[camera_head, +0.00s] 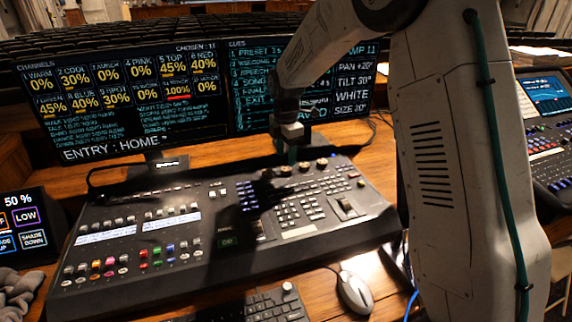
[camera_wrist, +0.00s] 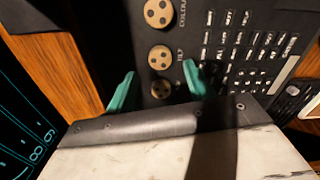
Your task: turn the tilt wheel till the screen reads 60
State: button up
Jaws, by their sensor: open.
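The tilt wheel (camera_wrist: 160,57) is a round tan knob with dark dimples, the middle of three in the wrist view, beside a label that seems to read TILT. My gripper (camera_wrist: 160,69) is open, its teal fingers apart on either side of the line of knobs. The tilt wheel lies between and just beyond the fingertips; contact cannot be seen. In the head view my gripper (camera_head: 292,155) hangs over the desk's back row of knobs.
Other knobs stand close on both sides, one by the COLOUR label (camera_wrist: 158,13) and one nearer my wrist (camera_wrist: 161,89). The mixing desk (camera_head: 165,262) has many buttons and faders. The screens stand behind it. A mouse (camera_head: 354,292) and keyboard (camera_head: 275,305) lie in front.

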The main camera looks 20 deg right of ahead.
aim_at(286, 167)
jog(key=shift+f, duration=2.15)
jog(key=c, duration=1)
jog(key=m, duration=0.5)
jog(key=shift+m, duration=0.4)
jog(key=m, duration=0.5)
jog(key=shift+m, duration=0.4)
jog(key=shift+w, duration=0.1)
